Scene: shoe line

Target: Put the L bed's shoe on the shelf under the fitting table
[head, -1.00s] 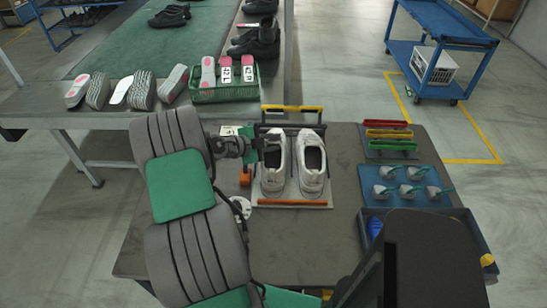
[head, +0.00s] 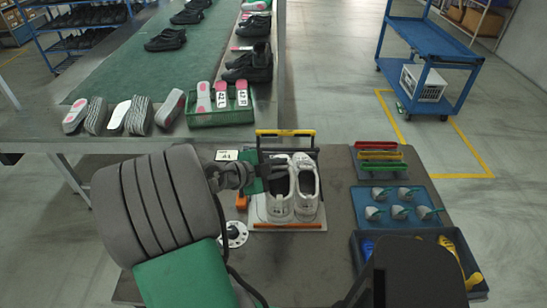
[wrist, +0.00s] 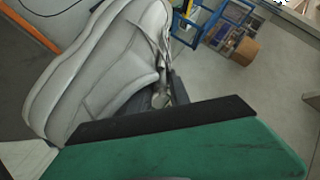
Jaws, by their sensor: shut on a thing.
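Two white shoes sit side by side at the stand on the fitting table (head: 300,262). The left shoe (head: 281,203) is close beside the right shoe (head: 306,198), with its heel towards me. My gripper (head: 267,174) reaches in from the left and is shut on the left shoe's upper side. In the wrist view the held shoe (wrist: 105,70) fills the upper left, against the dark finger pad. I cannot tell whether its sole touches the bed. The shelf under the table is hidden.
Behind the shoes stands a yellow-topped bar (head: 285,133). To the right are coloured strips (head: 378,156), a blue tray (head: 397,222) of small tools and a dark bin (head: 357,240). A green basket (head: 218,118) stands on the line behind. A blue trolley (head: 432,48) is at far right.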

